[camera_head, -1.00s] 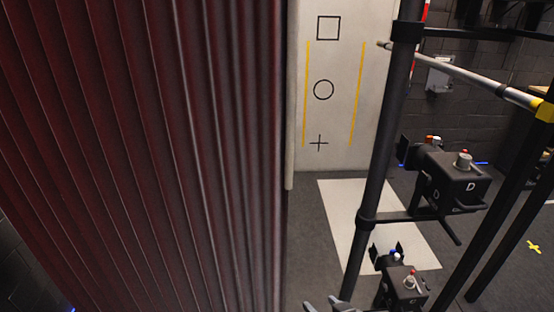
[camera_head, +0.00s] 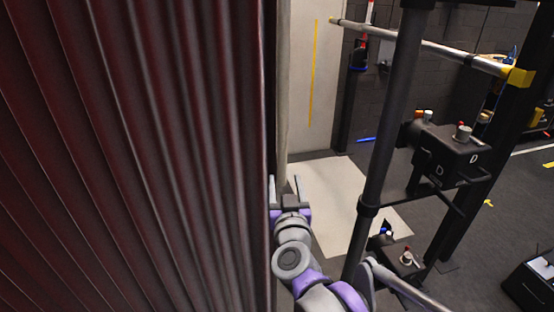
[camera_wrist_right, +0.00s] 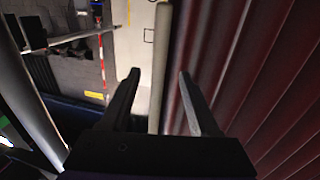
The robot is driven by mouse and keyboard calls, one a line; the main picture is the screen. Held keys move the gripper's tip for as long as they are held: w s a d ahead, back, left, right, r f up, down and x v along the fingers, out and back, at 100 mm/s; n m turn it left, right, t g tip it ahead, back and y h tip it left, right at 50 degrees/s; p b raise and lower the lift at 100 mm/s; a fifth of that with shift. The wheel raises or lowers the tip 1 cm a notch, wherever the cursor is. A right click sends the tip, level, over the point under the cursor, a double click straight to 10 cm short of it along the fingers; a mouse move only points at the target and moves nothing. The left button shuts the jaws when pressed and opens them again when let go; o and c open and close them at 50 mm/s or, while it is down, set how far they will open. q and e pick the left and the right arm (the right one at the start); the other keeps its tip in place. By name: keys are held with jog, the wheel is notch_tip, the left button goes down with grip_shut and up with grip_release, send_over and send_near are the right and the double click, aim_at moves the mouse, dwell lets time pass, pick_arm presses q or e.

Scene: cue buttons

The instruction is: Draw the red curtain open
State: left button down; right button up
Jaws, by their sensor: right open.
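The dark red pleated curtain (camera_head: 150,150) fills the left half of the head view. It also fills the right side of the right wrist view (camera_wrist_right: 245,70). A pale upright bar (camera_head: 282,90) runs along the curtain's right edge. My right gripper (camera_head: 284,184) is open beside that edge, near the bar's lower part. In the right wrist view the bar (camera_wrist_right: 160,55) shows between the two open fingers (camera_wrist_right: 158,76). I cannot tell how deep it lies between them. The curtain is to the right of the fingers there. My left gripper is not in view.
A dark post (camera_head: 390,120) stands right of my arm, with black boxes marked D (camera_head: 450,155) on its frame. A pale rail with a yellow end (camera_head: 518,77) crosses above. A white floor patch (camera_head: 345,190) lies behind.

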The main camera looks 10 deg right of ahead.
aim_at(283, 163)
jog(key=w, duration=0.3)
jog(key=w+d, duration=0.1)
jog(key=w, duration=0.2)
jog(key=w+p, duration=0.1)
jog(key=w, duration=0.2)
jog(key=shift+w+d, duration=0.35)
grip_shut()
dwell(0.9)
